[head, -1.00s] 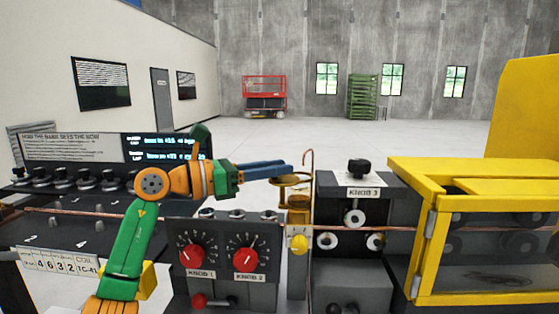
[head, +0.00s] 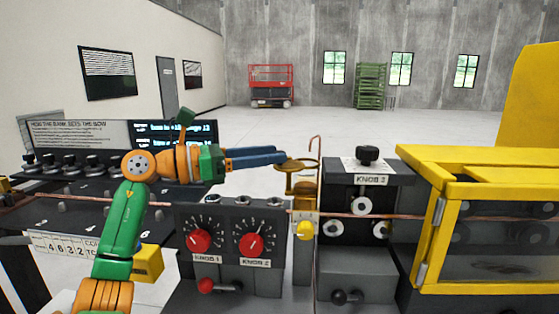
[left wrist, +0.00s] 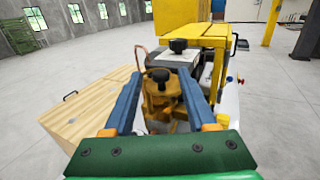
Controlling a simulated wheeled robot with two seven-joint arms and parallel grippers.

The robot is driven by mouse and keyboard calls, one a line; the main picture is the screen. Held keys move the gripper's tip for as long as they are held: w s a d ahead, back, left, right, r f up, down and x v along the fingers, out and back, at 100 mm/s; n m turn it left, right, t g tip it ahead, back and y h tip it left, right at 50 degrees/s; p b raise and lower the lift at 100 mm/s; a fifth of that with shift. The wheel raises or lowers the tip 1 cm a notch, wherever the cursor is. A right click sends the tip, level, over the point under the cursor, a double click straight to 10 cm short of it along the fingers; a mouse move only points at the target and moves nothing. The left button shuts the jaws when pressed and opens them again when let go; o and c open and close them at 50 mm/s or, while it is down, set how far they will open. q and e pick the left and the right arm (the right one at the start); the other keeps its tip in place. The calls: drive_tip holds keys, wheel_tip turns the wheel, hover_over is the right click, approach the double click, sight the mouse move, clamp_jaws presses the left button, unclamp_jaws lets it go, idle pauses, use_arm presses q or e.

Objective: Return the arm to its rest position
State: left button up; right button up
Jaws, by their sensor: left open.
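My left arm comes in from the left in the head view, with a green and orange forearm. My left gripper (head: 283,156) has long blue fingers and points right, close to the brass wheel-like fitting (head: 301,165) above the copper tube (head: 375,216). In the left wrist view the two blue fingers of the gripper (left wrist: 160,80) are spread apart, with the brass fitting (left wrist: 162,98) and its dark knob between them. I cannot tell whether they touch it. Nothing is held. My right gripper is not in view.
A panel with red KNOB 1 (head: 199,241) and KNOB 2 (head: 251,243) stands below the arm. The KNOB 3 block (head: 370,178) and a yellow guard frame (head: 432,240) stand to the right. A wooden cabinet (left wrist: 90,115) shows in the left wrist view.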

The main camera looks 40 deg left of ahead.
use_arm(q)
drive_tip(key=b+v, duration=0.1)
drive_tip(key=v, duration=0.3)
drive_tip(key=shift+s+a, duration=0.2)
drive_tip(key=shift+s, duration=0.05)
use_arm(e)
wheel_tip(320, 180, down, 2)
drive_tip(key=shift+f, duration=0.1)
use_arm(q)
drive_tip(key=shift+w, duration=0.1)
